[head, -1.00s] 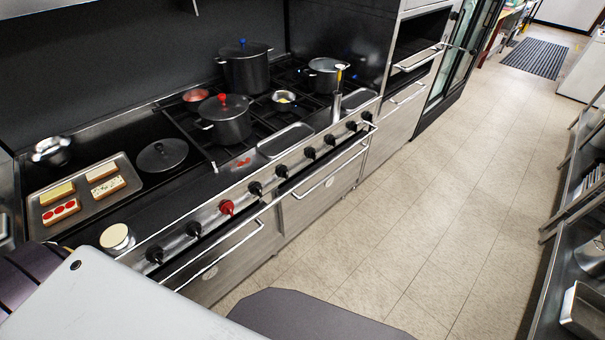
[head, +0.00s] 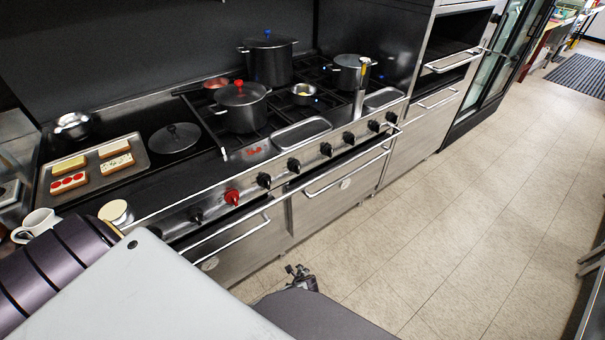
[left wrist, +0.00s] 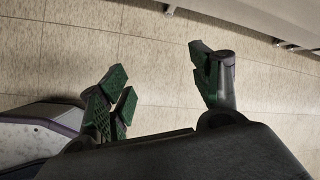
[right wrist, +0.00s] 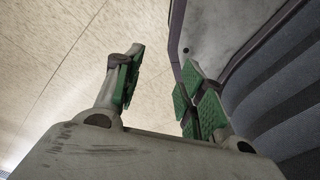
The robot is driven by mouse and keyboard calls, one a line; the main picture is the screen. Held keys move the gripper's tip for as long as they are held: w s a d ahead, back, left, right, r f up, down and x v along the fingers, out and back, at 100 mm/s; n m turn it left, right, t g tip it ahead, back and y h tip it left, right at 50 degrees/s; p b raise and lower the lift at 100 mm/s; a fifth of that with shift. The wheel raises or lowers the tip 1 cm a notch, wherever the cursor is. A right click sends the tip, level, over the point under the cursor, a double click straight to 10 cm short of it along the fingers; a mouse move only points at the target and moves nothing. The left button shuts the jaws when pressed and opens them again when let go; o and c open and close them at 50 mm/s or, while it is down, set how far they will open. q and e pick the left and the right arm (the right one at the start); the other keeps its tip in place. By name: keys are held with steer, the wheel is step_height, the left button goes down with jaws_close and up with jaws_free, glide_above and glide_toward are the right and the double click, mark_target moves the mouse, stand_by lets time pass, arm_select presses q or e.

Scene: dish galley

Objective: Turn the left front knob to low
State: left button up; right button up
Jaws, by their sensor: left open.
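A row of knobs runs along the range's front panel. One is red (head: 232,196); black knobs flank it, one to its left (head: 196,215) and one to its right (head: 264,180). I cannot read their settings or tell which is the left front one. A pot with a red lid knob (head: 242,108) stands on the front left burner. A gripper, seemingly my left (head: 298,275), is low over the floor in front of the oven doors, well apart from the knobs. In its wrist view (left wrist: 158,85) it is open and empty. My right gripper (right wrist: 158,88) is open and empty beside my base.
Oven door handles (head: 348,172) jut out below the knobs. A taller pot (head: 268,62), a smaller pot (head: 352,72) and a small bowl (head: 304,94) stand on the burners. A tray (head: 125,150) with toasts and a white mug (head: 38,222) are at left. The floor (head: 460,210) is clear.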

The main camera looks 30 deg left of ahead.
arm_select(q)
steer(key=w+a+r+m+t+y+b, duration=0.1)
steer(key=w+r+m+t+y+b, duration=0.4)
steer(key=w+r, duration=1.25)
step_height(320, 180, up, 20)
steer(key=w+g+y+b, duration=0.1)
steer(key=g+y+b, duration=0.1)
steer(key=y+b, duration=0.3)
steer(key=shift+w+r+y+b, duration=0.25)
steer(key=shift+y+b, duration=0.15)
steer(key=shift+y, duration=0.5)
arm_select(e)
steer(key=w+a+f, duration=0.1)
steer(key=w+f, duration=0.2)
steer(key=w, duration=0.6)
steer(key=shift+w+f+t, duration=0.25)
steer(key=shift+f+t, duration=0.15)
